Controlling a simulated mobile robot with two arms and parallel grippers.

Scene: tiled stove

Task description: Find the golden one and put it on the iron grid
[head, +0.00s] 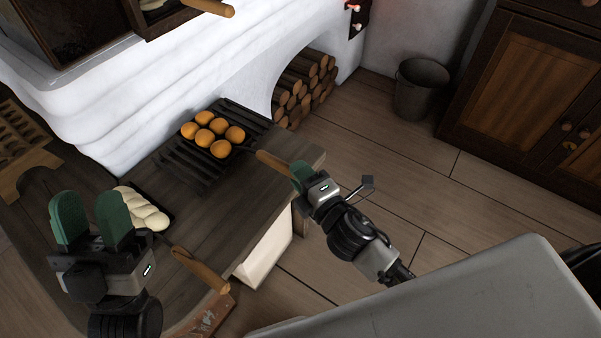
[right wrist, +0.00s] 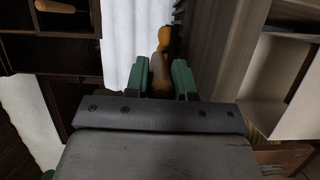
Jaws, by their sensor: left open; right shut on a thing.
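A dark tray of several golden-brown buns (head: 212,132) is over the black iron grid (head: 183,163) on the wooden counter. I cannot tell whether it rests on the bars or hangs just above. Its wooden handle (head: 273,161) points right. My right gripper (head: 299,172) is shut on that handle, which also shows between the green fingers in the right wrist view (right wrist: 160,75). My left gripper (head: 92,218) is open and empty, near a dark tray of pale, unbrowned dough (head: 145,210) with a wooden handle (head: 201,270). Another handled tray (head: 158,6) sits in an opening above with pale contents.
The white stove wall (head: 130,95) rises behind the grid. Stacked logs (head: 304,86) fill an arched niche. A wooden rack (head: 22,150) stands at the left. A bucket (head: 421,88) and a cabinet (head: 525,90) stand at the right. The counter right of the grid is bare.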

